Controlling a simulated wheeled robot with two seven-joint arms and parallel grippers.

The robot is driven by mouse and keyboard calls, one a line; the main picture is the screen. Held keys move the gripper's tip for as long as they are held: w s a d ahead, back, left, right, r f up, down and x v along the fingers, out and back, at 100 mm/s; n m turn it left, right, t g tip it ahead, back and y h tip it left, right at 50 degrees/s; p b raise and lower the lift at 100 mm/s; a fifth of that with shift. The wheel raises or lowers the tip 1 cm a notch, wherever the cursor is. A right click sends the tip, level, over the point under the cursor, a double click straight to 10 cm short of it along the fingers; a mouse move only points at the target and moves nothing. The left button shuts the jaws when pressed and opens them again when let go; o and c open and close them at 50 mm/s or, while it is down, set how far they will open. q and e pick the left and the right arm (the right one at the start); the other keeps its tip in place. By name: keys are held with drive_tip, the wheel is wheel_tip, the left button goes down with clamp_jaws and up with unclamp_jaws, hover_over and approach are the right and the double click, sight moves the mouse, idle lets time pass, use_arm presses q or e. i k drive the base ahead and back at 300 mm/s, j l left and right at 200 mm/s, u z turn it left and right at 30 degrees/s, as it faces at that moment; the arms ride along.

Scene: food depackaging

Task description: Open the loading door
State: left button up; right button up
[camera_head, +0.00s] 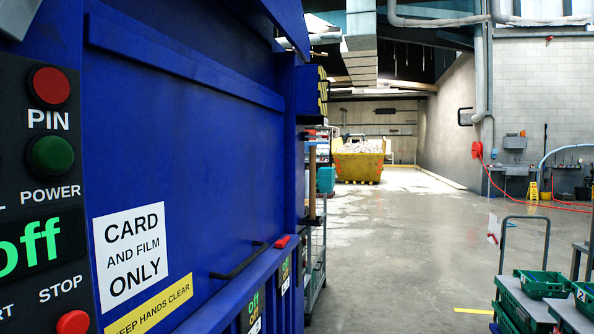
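The loading door (190,160) is a large blue panel on the blue baler filling the left of the head view. It appears shut. A black bar handle (240,262) sits low on it, and a white "CARD AND FILM ONLY" sign (130,255) and a yellow "KEEP HANDS CLEAR" label (150,306) are on its lower left. A dark control panel (20,110) at the left edge has a red button (50,86), a green button (51,155), a green "off" display (30,243) and a red stop button (73,322). Neither gripper shows.
More similar blue machines (255,305) with "off" displays stand beyond. A rack (315,255) stands past them. A trolley with green crates (543,284) is at the lower right. A yellow skip (359,165) is far back. The grey floor (400,250) between is open.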

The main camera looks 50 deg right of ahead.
sight(184, 151)
drive_tip(key=z, duration=1.2)
